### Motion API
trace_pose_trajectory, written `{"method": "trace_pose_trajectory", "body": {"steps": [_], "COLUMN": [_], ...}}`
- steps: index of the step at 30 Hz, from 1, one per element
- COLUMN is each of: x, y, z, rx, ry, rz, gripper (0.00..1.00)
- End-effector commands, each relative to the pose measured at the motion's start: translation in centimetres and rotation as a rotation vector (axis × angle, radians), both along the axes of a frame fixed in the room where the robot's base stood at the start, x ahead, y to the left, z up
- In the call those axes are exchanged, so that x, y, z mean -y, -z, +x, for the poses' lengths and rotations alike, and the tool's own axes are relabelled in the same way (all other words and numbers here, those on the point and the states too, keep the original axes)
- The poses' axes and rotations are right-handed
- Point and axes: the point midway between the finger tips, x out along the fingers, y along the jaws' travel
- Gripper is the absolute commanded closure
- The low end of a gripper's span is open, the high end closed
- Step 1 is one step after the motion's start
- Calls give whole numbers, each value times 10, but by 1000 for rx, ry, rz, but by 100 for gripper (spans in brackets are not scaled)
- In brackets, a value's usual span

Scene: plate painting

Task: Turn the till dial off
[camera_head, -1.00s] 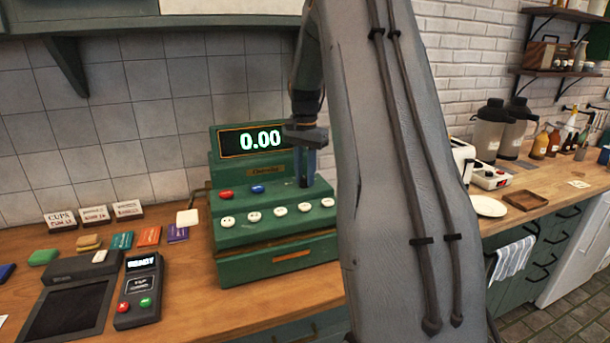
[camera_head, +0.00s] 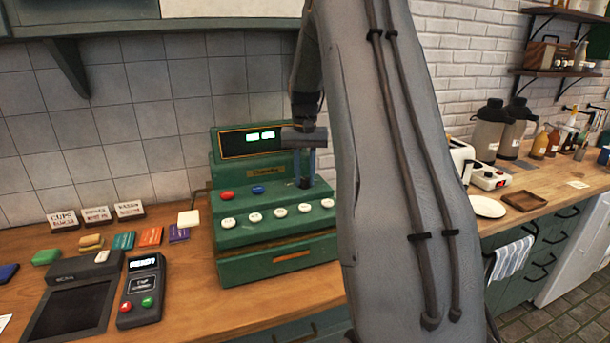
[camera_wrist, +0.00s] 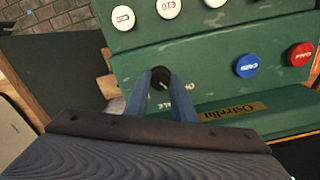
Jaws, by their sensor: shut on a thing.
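The green till (camera_head: 275,262) stands on the wooden counter. Its small dark round dial (camera_wrist: 160,84) sits on the upper sloped panel, at the right end of the row with the red and blue buttons in the head view. My gripper (camera_head: 304,178) reaches down to it. In the wrist view its two blue fingers (camera_wrist: 161,74) are closed on either side of the dial. A light mark shows on the dial's face, tilted. The till display (camera_head: 262,137) shows two small green blocks, not readable digits. The dial is partly hidden by my fingers.
A row of white round keys (camera_head: 279,213) lies below the dial, with a red button (camera_head: 227,195) and blue button (camera_head: 258,190) to its left. A card reader (camera_head: 141,290) stands left of the till. My arm hides the counter right of the till.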

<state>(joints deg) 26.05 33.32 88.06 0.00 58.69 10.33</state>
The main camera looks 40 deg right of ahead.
Motion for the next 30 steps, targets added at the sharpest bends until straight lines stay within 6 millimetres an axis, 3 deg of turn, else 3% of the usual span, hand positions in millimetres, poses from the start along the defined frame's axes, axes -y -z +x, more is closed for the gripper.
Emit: {"method": "trace_pose_trajectory", "body": {"steps": [12,29,30], "x": [0,0,0], "y": [-2,-2,-2], "z": [1,2,2], "rx": [3,5,5], "ry": [-207,-241,-241], "rz": [-2,-3,-3], "gripper": [99,99,74]}}
